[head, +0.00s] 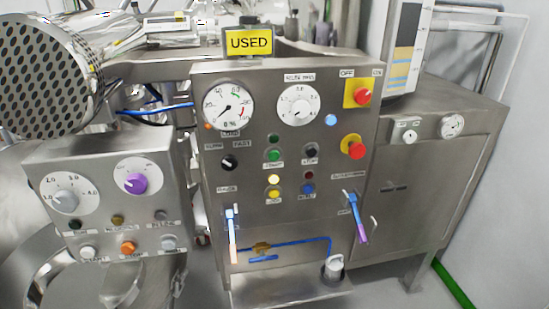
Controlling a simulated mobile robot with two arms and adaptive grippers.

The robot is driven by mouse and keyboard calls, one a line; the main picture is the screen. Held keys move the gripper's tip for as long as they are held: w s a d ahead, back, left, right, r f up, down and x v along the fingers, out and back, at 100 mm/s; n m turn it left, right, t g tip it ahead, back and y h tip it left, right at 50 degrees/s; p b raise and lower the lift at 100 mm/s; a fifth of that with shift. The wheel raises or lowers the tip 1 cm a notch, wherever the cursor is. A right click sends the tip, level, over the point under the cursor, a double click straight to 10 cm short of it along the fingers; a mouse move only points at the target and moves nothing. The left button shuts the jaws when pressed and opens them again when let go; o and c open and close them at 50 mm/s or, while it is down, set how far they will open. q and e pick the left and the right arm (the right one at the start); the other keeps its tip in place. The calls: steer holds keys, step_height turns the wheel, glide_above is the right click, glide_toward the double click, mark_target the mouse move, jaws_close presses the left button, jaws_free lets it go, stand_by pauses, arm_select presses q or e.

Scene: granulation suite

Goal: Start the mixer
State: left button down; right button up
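A steel control panel (285,170) fills the middle of the head view. Most labels are too small to read. Neither gripper shows.
A yellow "USED" sign (249,42) stands on top. A perforated steel drum (45,75) is at upper left.

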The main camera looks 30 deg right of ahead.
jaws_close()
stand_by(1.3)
